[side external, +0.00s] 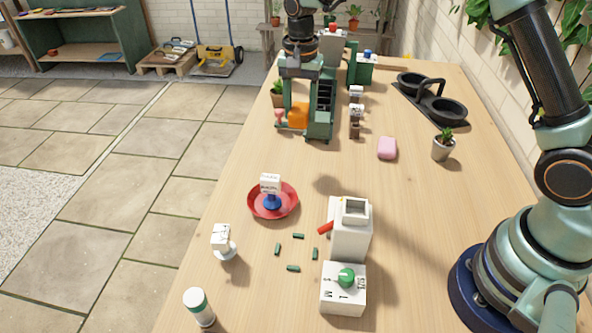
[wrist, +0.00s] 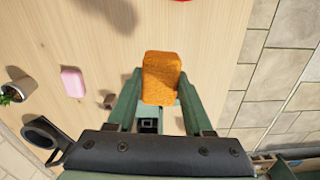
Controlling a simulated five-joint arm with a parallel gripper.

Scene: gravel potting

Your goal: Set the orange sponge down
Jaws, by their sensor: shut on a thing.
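The orange sponge (wrist: 160,78) is a rough orange block. It is gripped between the two green fingers of my gripper (wrist: 162,88) in the wrist view. In the side external view the sponge (side external: 298,115) shows low between the fingers of my gripper (side external: 301,118), towards the far left edge of the wooden table (side external: 400,215). The wrist view shows table surface behind the sponge. I cannot tell how high the sponge is above the table. The fingers cover part of its sides.
A pink soap bar (side external: 387,148), a potted plant (side external: 443,146) and a dark double-bowl holder (side external: 432,100) stand to the right. Small dispensers (side external: 355,120) stand beside the gripper. A red dish (side external: 260,209) and white box (side external: 351,235) are nearer. Bare table lies between.

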